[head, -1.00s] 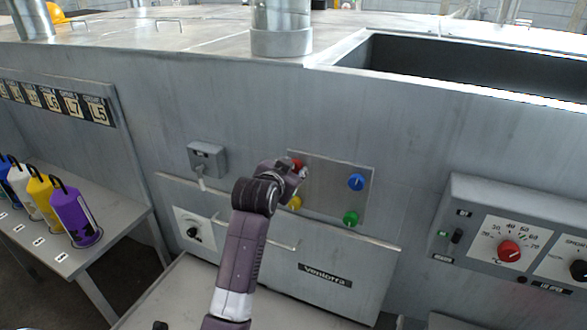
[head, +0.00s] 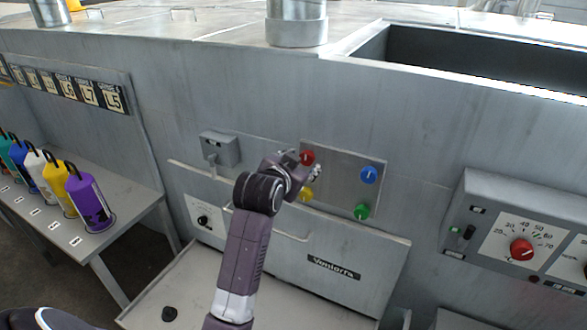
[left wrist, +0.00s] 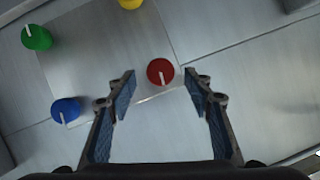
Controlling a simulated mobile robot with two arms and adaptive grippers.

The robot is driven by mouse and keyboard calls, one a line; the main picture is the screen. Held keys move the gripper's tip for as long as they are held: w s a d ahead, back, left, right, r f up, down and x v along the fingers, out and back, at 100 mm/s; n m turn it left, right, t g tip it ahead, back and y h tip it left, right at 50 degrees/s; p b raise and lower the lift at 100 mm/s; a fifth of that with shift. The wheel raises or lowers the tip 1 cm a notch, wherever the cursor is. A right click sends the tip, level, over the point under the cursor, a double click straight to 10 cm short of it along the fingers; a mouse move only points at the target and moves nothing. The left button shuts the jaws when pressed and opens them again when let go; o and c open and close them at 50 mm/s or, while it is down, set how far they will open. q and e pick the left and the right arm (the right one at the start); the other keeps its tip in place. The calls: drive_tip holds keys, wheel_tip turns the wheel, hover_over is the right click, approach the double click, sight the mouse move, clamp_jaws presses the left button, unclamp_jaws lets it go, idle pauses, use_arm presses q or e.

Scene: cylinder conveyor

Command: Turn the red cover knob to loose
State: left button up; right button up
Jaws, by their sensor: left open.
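The red cover knob (head: 307,158) sits at the upper left corner of a square metal cover plate (head: 340,180) on the machine front. In the left wrist view the red knob (left wrist: 160,71) shows a pale mark on its face and lies just ahead of the fingertips, between their lines. My left gripper (head: 304,172) is at the plate's left side, close to the red knob; in the left wrist view its two fingers (left wrist: 160,95) are spread and empty. Contact with the knob is not visible. My right gripper is not in view.
The plate also bears a blue knob (head: 368,175), a green knob (head: 361,211) and a yellow knob (head: 306,194). A grey switch box (head: 220,149) is to the left. A control box with a red dial (head: 521,249) juts out at right. Coloured bottles (head: 88,201) stand on a left bench.

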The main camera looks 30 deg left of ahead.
use_arm(q)
drive_tip(key=v, duration=0.8)
idle(0.4)
